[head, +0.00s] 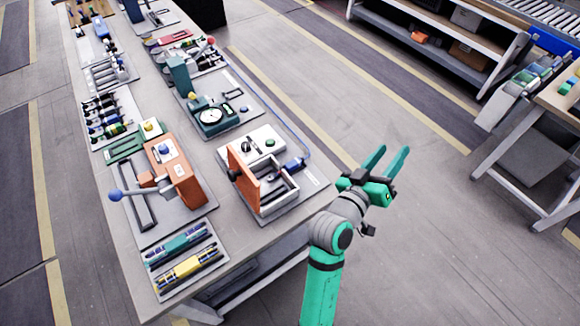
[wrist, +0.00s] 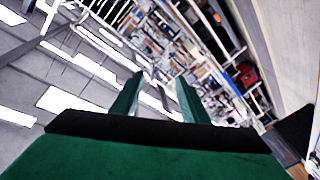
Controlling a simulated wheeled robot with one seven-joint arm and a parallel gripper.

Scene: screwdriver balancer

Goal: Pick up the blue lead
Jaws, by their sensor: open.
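The blue lead (head: 308,147) is a thin blue cable at the right edge of the long workbench in the head view. It curves along the grey boards, and a blue plug (head: 295,164) sits beside the white box with the orange lid. My gripper (head: 392,151) is open and empty, with green fingers pointing up and away, out over the floor to the right of the bench. It is apart from the lead and plug. In the wrist view, my gripper (wrist: 159,80) shows two spread fingers with nothing between them. I cannot make out the lead there.
The workbench (head: 112,203) holds a white box with an orange lid (head: 268,143), an orange device with a blue-knobbed lever (head: 175,175), a green dial stand (head: 210,117) and trays of tools. Shelving (head: 455,50) stands at the back right. The floor around my gripper is clear.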

